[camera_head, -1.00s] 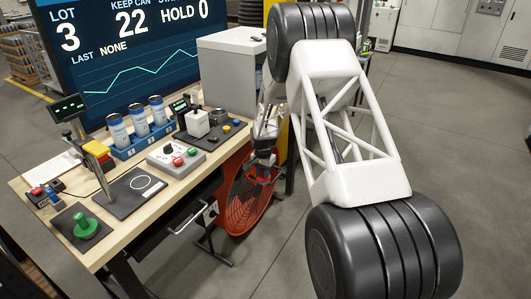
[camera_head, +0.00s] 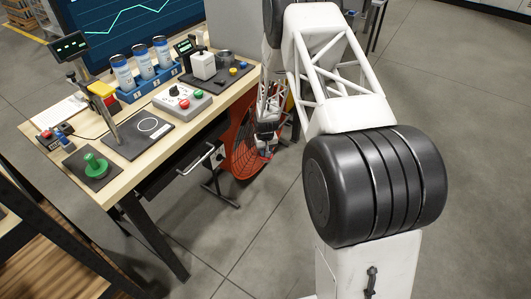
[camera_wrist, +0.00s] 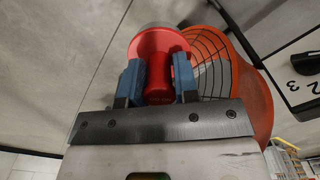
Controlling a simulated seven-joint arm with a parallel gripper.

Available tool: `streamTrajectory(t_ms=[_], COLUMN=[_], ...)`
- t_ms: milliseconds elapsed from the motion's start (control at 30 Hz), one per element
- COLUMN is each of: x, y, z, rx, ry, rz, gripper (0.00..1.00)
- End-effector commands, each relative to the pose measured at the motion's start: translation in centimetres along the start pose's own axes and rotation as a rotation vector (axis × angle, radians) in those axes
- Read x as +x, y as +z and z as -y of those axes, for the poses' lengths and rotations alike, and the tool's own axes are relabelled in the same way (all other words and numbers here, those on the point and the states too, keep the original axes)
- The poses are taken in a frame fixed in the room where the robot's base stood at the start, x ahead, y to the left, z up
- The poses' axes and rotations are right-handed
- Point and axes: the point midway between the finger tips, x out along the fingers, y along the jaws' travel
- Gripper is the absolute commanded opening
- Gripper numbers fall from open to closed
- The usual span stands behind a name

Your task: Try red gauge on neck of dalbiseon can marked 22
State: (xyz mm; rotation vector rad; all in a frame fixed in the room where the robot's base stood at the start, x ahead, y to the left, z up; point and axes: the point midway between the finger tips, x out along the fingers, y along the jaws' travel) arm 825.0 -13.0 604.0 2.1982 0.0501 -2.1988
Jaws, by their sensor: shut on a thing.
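My gripper (camera_wrist: 160,88) is shut on the red gauge (camera_wrist: 159,45), its blue fingers on either side of the gauge's stem, with the round red flange beyond the fingertips. In the head view my gripper (camera_head: 265,145) hangs off the table's right end, in front of the orange fan, with a bit of red at its tip. Several white-and-blue cans, including a left one (camera_head: 122,73), a middle one (camera_head: 143,63) and a right one (camera_head: 161,53), stand upright in a blue rack (camera_head: 150,85) on the table. Their markings are too small to read.
A green gauge (camera_head: 93,165) stands on a dark pad at the table's front left. The orange fan (camera_head: 243,140) stands beside the table.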

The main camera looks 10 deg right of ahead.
Motion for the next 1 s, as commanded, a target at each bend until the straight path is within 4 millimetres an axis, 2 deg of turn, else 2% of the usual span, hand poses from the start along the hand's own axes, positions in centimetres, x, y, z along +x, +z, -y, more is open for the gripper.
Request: streamTrajectory(t_ms=[267, 600, 1000], x=[-4.5, -12.8, -22.7], y=[-4.9, -11.9, -17.9], z=[-2.5, -6.9, -11.9], rx=[-0.078, -0.202, -0.327], ry=[0.0, 0.0, 0.0], rz=[-0.005, -0.004, -0.003], gripper=[0.02, 0.02, 0.02])
